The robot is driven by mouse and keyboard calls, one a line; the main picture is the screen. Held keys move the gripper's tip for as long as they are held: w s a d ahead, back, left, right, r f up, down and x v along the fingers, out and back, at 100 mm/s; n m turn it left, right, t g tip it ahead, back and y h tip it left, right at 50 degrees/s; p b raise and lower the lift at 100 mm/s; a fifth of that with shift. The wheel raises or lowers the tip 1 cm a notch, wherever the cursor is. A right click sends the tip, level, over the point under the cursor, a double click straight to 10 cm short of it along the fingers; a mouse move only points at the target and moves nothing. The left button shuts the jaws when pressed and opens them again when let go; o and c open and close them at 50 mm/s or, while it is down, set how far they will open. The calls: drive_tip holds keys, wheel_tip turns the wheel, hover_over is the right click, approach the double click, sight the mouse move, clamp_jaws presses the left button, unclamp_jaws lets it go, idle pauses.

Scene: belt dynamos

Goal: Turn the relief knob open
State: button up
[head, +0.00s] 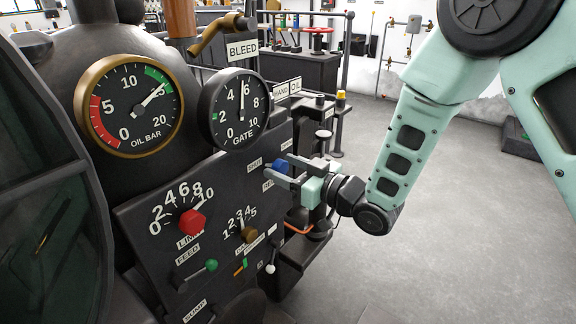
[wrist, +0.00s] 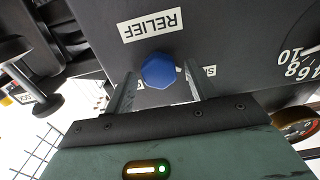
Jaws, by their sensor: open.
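The relief knob is a blue, many-sided knob (wrist: 159,70) on the dark panel, beside the white RELIEF label (wrist: 150,25), which is upside down in the wrist view. In the head view the blue knob (head: 281,167) is at the panel's right edge, partly hidden by my gripper. My gripper (head: 280,170) is open, with one finger on each side of the knob. In the wrist view my gripper (wrist: 160,82) has the knob between its fingertips, with a visible gap at each side. A smaller label beside the knob is partly hidden.
A red knob (head: 192,222) with a number scale, a brown knob (head: 249,234) and a green lever knob (head: 211,265) sit on the same panel. The OIL BAR gauge (head: 130,105) and GATE gauge (head: 239,109) are above. Open floor (head: 440,220) lies to the right.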

drive_tip(key=c, duration=1)
drive_tip(key=shift+o, duration=0.2)
drive_tip(key=shift+m, duration=0.3)
drive_tip(key=m, duration=0.3)
drive_tip(key=shift+w+d+m, duration=0.1)
drive_tip(key=shift+m, duration=0.3)
drive_tip(key=m+p, duration=0.2)
drive_tip(key=m, duration=0.3)
drive_tip(key=m+p, duration=0.3)
drive_tip(key=m, duration=0.4)
drive_tip(key=shift+m, duration=0.3)
drive_tip(key=m+p, duration=0.1)
drive_tip(key=m, duration=0.3)
drive_tip(key=shift+f+m, duration=0.15)
drive_tip(key=shift+m, duration=1.45)
